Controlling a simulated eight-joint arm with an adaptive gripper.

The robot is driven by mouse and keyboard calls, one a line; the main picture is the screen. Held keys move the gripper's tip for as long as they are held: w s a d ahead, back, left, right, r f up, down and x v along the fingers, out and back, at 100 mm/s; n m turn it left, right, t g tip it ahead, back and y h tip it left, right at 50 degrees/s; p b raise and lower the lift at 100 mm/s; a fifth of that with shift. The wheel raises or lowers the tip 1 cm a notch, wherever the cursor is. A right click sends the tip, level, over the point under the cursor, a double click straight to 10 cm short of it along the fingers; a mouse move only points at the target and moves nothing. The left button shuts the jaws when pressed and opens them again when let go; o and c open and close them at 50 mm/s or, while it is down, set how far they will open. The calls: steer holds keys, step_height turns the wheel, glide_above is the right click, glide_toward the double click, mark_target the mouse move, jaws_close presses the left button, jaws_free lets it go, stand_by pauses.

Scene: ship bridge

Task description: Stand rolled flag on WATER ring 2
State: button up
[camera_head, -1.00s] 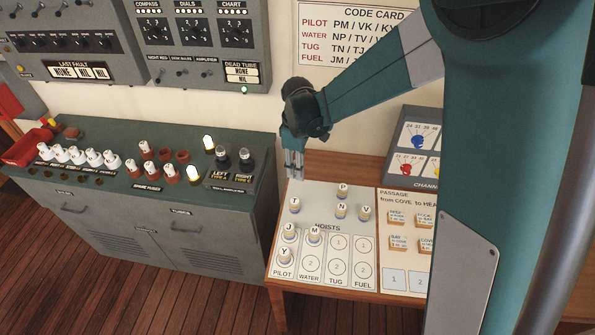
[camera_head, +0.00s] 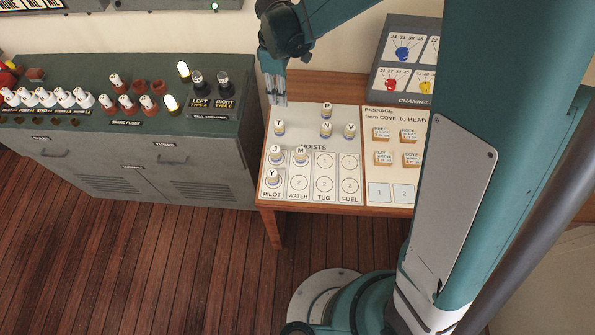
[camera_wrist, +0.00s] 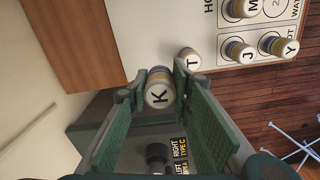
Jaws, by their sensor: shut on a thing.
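WATER ring 2 (camera_head: 298,184) is an empty printed circle. Rolled flag M (camera_head: 300,156) stands on the WATER ring above it. Flags J (camera_head: 275,154) and Y (camera_head: 273,177) stand in the PILOT column.
Flag T (camera_head: 279,128) stands close to my gripper, also in the wrist view (camera_wrist: 190,58). Flags P (camera_head: 326,110), N (camera_head: 326,128) and V (camera_head: 349,130) stand behind the rings. The TUG and FUEL rings are bare. A fuse cabinet (camera_head: 150,120) is at left.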

steer(key=s+d+b, duration=0.1)
steer(key=s+d, duration=0.2)
steer(key=s, duration=0.8)
steer(key=b, duration=0.1)
glide_above(299, 182)
steer(key=shift+f, duration=0.1)
steer(key=shift+f+b, duration=0.75)
steer(key=shift+f, duration=2.2)
steer(key=shift+f+b, duration=0.4)
steer(key=shift+f, duration=1.65)
steer(key=shift+f, duration=0.2)
